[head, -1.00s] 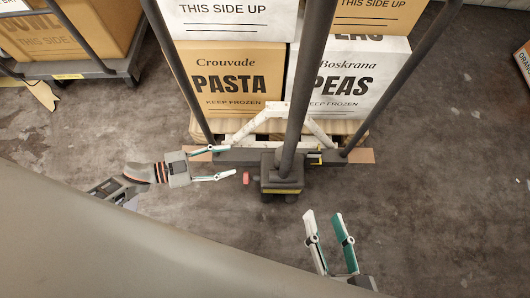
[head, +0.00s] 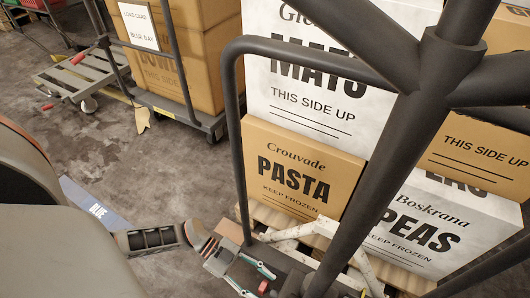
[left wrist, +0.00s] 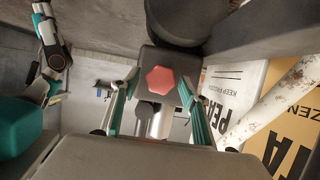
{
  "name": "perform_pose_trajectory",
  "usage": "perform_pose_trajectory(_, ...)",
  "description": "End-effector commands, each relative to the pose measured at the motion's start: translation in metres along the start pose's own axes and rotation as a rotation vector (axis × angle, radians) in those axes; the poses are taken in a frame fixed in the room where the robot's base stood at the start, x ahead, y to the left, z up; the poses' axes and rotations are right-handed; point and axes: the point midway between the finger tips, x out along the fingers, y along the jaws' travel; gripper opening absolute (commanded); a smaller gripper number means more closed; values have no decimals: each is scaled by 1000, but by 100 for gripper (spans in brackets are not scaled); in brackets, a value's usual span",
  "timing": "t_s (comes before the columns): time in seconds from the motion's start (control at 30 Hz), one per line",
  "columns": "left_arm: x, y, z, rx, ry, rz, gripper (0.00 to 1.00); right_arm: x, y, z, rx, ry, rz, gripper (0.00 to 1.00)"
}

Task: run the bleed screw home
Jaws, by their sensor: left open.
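The bleed screw (left wrist: 160,79) is a red, lobed knob on the dark end of the pump block (left wrist: 160,57) in the left wrist view. In the head view the red knob (head: 263,286) shows small near the bottom edge. My left gripper (head: 252,279) is open and points at the knob; it also shows in the left wrist view (left wrist: 158,88), one finger on each side of the knob. I see no contact between fingers and knob. Part of my right gripper (left wrist: 50,60) shows at the left of the left wrist view; its opening is unclear.
The thick grey upright handle (head: 375,165) stands before cartons, including a pasta carton (head: 290,165) and a peas carton (head: 415,235), on a wooden pallet. A carton cart (head: 180,70) and a low trolley (head: 80,75) stand at upper left.

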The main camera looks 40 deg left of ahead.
Motion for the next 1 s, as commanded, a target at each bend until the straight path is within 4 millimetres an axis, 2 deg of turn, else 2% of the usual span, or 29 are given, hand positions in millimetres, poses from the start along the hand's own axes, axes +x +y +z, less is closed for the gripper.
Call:
perform_pose_trajectory(0.13, 10, 1, 1, -1, -1, 0, 45, 0, -1, 1, 30, 5, 0, 40)
perform_pose_trajectory(0.4, 11, 0, 0, 0, -1, -1, 45, 0, -2, 1, 35, 8, -2, 40)
perform_pose_trajectory(0.43, 11, 0, 0, 0, -1, -1, 40, 0, -2, 1, 35, 8, -2, 40)
perform_pose_trajectory(0.57, 11, 0, 0, 0, -1, -1, 6, 0, -2, 0, 35, 8, -2, 40)
perform_pose_trajectory(1.0, 11, 0, 0, 63, -2, -27, 6, 0, -2, 0, 26, 7, -3, 40)
